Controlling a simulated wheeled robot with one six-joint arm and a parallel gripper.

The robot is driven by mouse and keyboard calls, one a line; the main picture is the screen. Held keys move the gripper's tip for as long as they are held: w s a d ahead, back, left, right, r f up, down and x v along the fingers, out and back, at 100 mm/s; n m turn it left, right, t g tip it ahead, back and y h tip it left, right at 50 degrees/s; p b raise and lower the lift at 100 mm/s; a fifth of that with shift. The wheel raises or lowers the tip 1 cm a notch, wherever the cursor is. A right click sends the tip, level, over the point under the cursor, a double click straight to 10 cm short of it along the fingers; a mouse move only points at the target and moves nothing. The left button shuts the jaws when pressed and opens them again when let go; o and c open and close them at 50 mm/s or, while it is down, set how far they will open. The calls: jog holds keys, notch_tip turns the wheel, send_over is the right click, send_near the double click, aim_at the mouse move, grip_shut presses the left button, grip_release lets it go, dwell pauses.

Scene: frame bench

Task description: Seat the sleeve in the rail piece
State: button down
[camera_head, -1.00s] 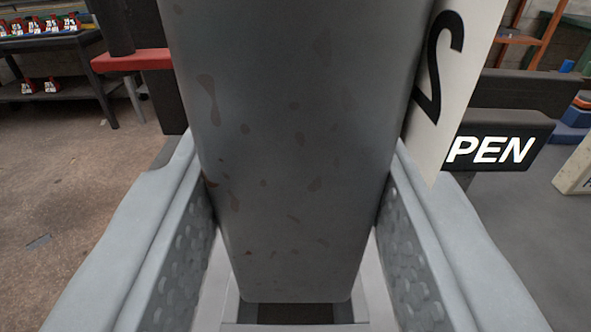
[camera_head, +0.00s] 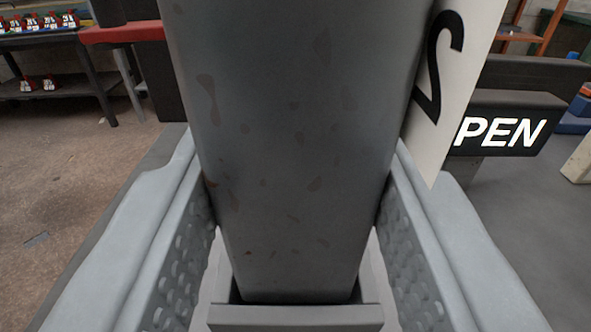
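The sleeve (camera_head: 290,150) is a long grey box-shaped piece with brown worn spots. A white tag with a black 2 (camera_head: 440,90) is at its right side. My gripper (camera_head: 297,225) is shut on it, one textured finger against each side. The rail piece (camera_head: 297,317) shows below as a grey rectangular socket with raised walls. The sleeve's lower end is at the socket's mouth, between its side walls and behind its near wall. How deep it reaches inside is hidden.
A dark block with a PEN sign (camera_head: 510,125) stands at the right. A dark shelf (camera_head: 45,75) with small red and white items is at the back left, beside a red-topped stand (camera_head: 120,33). Brown floor lies open at the left.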

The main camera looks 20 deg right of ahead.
aim_at(296, 285)
jog(key=shift+f, duration=1.8)
jog(key=c, duration=0.8)
grip_release()
jog(key=shift+f, duration=0.1)
jog(key=v, duration=1.7)
jog(key=shift+s, duration=0.25)
jog(key=s+a+r+n+y, duration=0.1)
jog(key=s+a+r+y, duration=0.1)
jog(key=s+a+r, duration=0.85)
jog(key=s+a+y, duration=0.1)
jog(key=s+a, duration=0.2)
jog(key=s, duration=0.3)
jog(key=s+a+r+n+y, duration=0.1)
jog(key=s+a, duration=0.2)
jog(key=s, duration=0.4)
jog(key=s+a+r+n+y, duration=0.1)
jog(key=s+a, duration=0.2)
jog(key=s, duration=0.3)
jog(key=shift+s+r, duration=0.25)
